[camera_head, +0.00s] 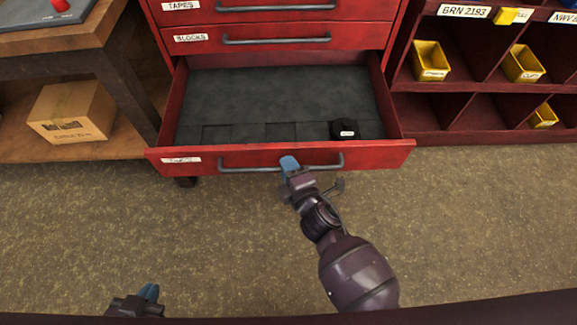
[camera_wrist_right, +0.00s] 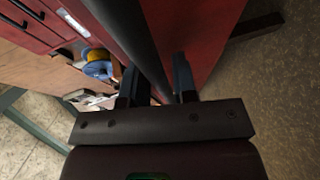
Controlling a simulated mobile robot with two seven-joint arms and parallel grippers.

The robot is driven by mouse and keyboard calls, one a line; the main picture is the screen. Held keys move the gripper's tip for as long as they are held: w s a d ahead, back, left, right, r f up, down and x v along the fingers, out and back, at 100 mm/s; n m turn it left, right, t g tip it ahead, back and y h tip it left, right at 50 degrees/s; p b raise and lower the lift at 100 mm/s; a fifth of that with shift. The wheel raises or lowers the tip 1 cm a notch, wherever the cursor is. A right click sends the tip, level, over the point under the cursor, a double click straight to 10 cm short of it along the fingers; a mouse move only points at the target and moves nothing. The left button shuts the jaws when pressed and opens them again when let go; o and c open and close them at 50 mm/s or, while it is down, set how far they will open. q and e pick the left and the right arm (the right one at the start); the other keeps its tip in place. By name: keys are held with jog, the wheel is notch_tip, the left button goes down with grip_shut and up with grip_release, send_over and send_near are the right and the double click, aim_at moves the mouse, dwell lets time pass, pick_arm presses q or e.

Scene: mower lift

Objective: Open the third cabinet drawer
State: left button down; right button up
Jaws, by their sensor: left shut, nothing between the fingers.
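The red cabinet drawer (camera_head: 385,153) below the drawers labelled TAPES and BLOCKS stands pulled out. Its dark grey floor (camera_head: 260,95) shows, and the label on its front is too small to read. Its grey bar handle (camera_head: 240,169) runs across the front. My right gripper (camera_head: 290,168) is at the middle of this handle. In the right wrist view the handle bar (camera_wrist_right: 143,45) passes between the fingers of my right gripper (camera_wrist_right: 158,85), which look closed on it. My left gripper (camera_head: 148,293) is shut and empty, low at the left, away from the cabinet.
A small black labelled object (camera_head: 343,129) lies in the drawer's front right. A wooden bench (camera_head: 50,42) with a cardboard box (camera_head: 72,112) on its lower shelf stands left. Red shelving (camera_head: 440,110) with yellow bins (camera_head: 431,60) stands right. The floor (camera_head: 230,230) before the drawer is clear.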

jog(key=shift+s+d, duration=0.15)
jog(key=shift+s, duration=0.1)
pick_arm(q)
jog(key=shift+s+a+r+p, duration=0.2)
jog(key=shift+s+p, duration=0.1)
jog(key=shift+p, duration=0.65)
pick_arm(e)
jog(key=v, duration=1)
jog(key=shift+r, duration=0.1)
